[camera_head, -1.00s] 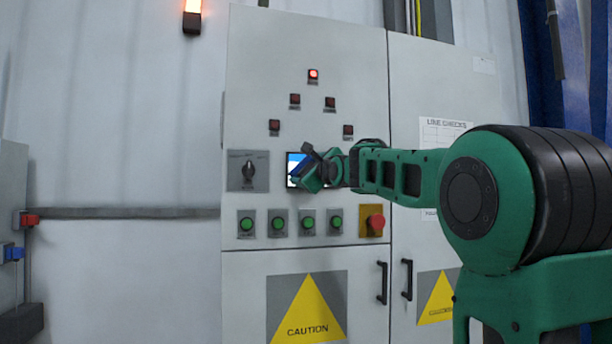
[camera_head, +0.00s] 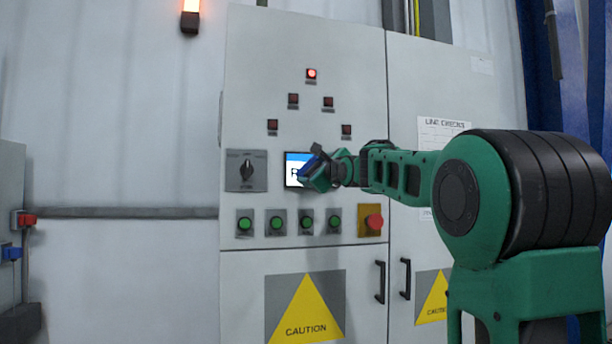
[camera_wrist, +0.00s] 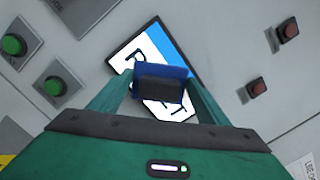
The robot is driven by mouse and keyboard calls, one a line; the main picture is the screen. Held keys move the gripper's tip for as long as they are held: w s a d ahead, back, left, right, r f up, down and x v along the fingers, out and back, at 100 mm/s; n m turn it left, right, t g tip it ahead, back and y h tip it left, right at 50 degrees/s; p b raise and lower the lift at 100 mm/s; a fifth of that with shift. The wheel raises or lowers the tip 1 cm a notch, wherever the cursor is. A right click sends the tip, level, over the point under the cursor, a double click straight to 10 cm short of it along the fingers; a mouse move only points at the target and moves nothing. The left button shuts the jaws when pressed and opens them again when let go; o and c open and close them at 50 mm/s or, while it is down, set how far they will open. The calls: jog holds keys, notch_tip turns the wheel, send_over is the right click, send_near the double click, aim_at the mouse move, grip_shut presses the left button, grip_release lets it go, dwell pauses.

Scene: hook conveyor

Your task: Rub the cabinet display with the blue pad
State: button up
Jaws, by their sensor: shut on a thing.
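The cabinet display (camera_head: 295,163) is a small screen with a blue band on top and dark letters on white. In the head view my gripper (camera_head: 316,173) covers its right part. In the wrist view the display (camera_wrist: 160,45) lies tilted behind the fingers, its lettering partly hidden. My gripper (camera_wrist: 157,92) is shut on the blue pad (camera_wrist: 150,70), a dark blue block held between the fingertips in front of the display. I cannot tell whether the pad touches the screen.
Several green buttons (camera_head: 276,223) and a red emergency knob (camera_head: 374,222) sit below the display. A rotary switch (camera_head: 246,170) is to its left. Indicator lamps (camera_head: 311,74) are above, one lit red. Cabinet door handles (camera_head: 380,282) stick out below.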

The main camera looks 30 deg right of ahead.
aim_at(302, 169)
jog(key=shift+s+d, duration=0.15)
jog(key=shift+d, duration=0.3)
jog(key=shift+d, duration=0.1)
jog(key=s+d, duration=0.1)
jog(key=d, duration=0.5)
jog(key=shift+s+d, duration=0.35)
jog(key=shift+d, duration=0.05)
jog(key=shift+a, duration=0.1)
jog(key=shift+w+a, duration=0.25)
jog(key=shift+a, duration=0.4)
jog(key=shift+w+a, duration=0.25)
jog(key=shift+a, duration=0.35)
jog(key=shift+w+a, duration=0.25)
jog(key=shift+a, duration=0.4)
jog(key=shift+w+a, duration=0.25)
jog(key=shift+a, duration=0.85)
jog(key=shift+w+a, duration=0.3)
jog(key=shift+a, duration=0.85)
jog(key=shift+w+a, duration=0.25)
jog(key=shift+a, duration=0.85)
jog(key=shift+r+v, duration=0.1)
jog(key=shift+v, duration=1.4)
jog(key=shift+r+v, duration=0.15)
jog(key=shift+v, duration=1.35)
